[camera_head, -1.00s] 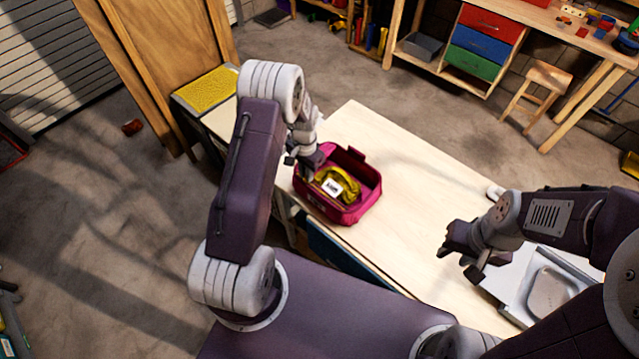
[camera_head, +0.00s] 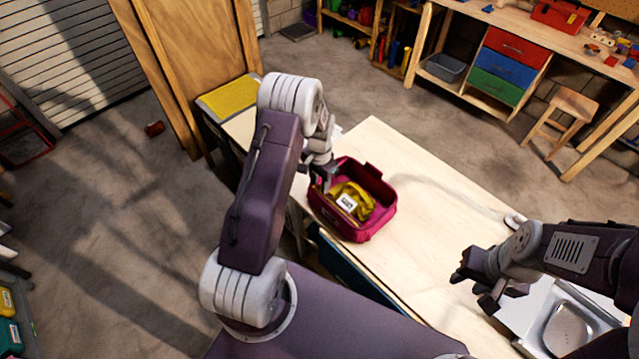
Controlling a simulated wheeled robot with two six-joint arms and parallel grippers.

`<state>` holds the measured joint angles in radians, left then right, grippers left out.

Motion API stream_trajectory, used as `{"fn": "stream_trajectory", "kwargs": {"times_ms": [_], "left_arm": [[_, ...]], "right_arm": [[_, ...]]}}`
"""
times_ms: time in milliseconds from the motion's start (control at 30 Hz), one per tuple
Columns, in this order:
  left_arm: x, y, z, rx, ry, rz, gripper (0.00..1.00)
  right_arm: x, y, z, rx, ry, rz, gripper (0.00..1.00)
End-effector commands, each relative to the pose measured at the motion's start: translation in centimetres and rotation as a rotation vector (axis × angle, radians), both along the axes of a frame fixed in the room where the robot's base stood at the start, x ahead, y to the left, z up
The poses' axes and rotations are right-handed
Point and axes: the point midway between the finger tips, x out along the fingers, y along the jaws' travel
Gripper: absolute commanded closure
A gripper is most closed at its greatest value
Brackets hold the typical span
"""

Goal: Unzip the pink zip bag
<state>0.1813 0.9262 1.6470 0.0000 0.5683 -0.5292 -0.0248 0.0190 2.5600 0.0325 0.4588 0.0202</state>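The pink zip bag (camera_head: 378,218) sits on the wooden table, its top open. Inside lies a yellow item (camera_head: 357,196) with a white label. My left gripper (camera_head: 326,186) is at the bag's left rim, partly hidden by its own wrist; whether its fingers are shut on anything cannot be made out. The bag's zip pull is not visible. My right gripper (camera_head: 472,287) is open and empty above the table, to the right of the bag and apart from it.
The wooden table (camera_head: 430,215) is bare between the bag and my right arm. A metal sink (camera_head: 570,318) is set at its right end. A yellow-topped surface (camera_head: 229,97) stands behind my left arm. A workbench with coloured drawers (camera_head: 500,70) is at the back.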

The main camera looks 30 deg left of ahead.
Motion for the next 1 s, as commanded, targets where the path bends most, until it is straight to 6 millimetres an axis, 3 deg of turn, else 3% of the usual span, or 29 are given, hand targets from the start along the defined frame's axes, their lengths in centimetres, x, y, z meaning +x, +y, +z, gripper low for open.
{"fn": "stream_trajectory", "kwargs": {"times_ms": [300, 433, 833, 1000], "left_arm": [[0.1, 0.0, 6.3, 0.001, -0.006, 0.000, 0.64], [0.1, 0.0, 8.0, 0.001, -0.004, 0.000, 0.64], [0.0, 0.0, 8.5, 0.000, 0.000, -0.042, 0.67], [-0.1, 0.0, 8.5, 0.000, 0.002, -0.421, 0.67]], "right_arm": [[0.0, 0.0, -2.3, 0.000, 0.000, 0.000, 0.64], [0.0, 0.0, -2.5, 0.000, 0.000, 0.000, 0.64], [0.0, 0.0, -2.4, 0.000, 0.000, 0.000, 0.64], [0.0, 0.0, -2.4, 0.000, 0.000, 0.000, 0.64]]}}
